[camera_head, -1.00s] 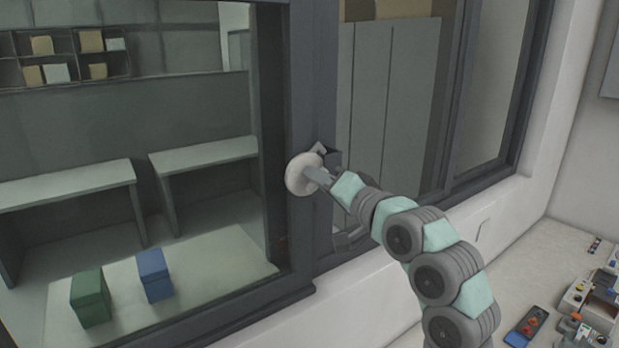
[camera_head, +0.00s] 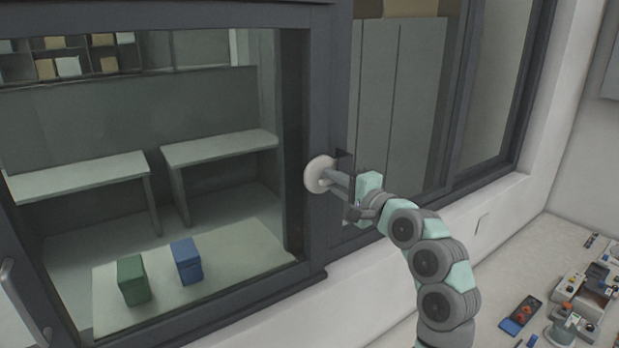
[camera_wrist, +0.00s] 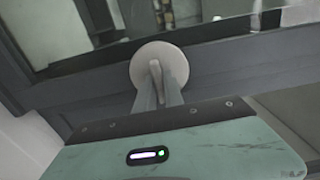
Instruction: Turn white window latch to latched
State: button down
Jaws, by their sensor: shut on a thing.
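The white window latch (camera_head: 318,174) is a round white disc on the dark window frame post in the head view. It also shows in the wrist view (camera_wrist: 172,60), where a thin raised grip stands at its middle. My gripper (camera_head: 334,180) reaches it from the right, its fingers closed at the disc. In the wrist view my gripper (camera_wrist: 156,85) has both fingertips together on the raised grip, shut on it. The fingertips hide part of the grip, and I cannot tell the latch's exact angle.
The dark window frame (camera_head: 322,90) surrounds glass panes. Behind the glass are benches, a green box (camera_head: 133,281) and a blue box (camera_head: 187,261). A worktop (camera_head: 560,262) with small devices lies at the lower right. A pale handle (camera_head: 20,300) is at the lower left.

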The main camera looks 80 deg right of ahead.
dwell(0.3)
jog(key=c, duration=1.5)
grip_release()
jog(key=shift+s, duration=0.1)
jog(key=b+v, duration=0.2)
jog(key=v, duration=0.8)
jog(key=shift+s+a+b, duration=0.2)
jog(key=shift+a+b, duration=0.05)
jog(key=shift+b, duration=0.15)
jog(key=shift+a, duration=0.1)
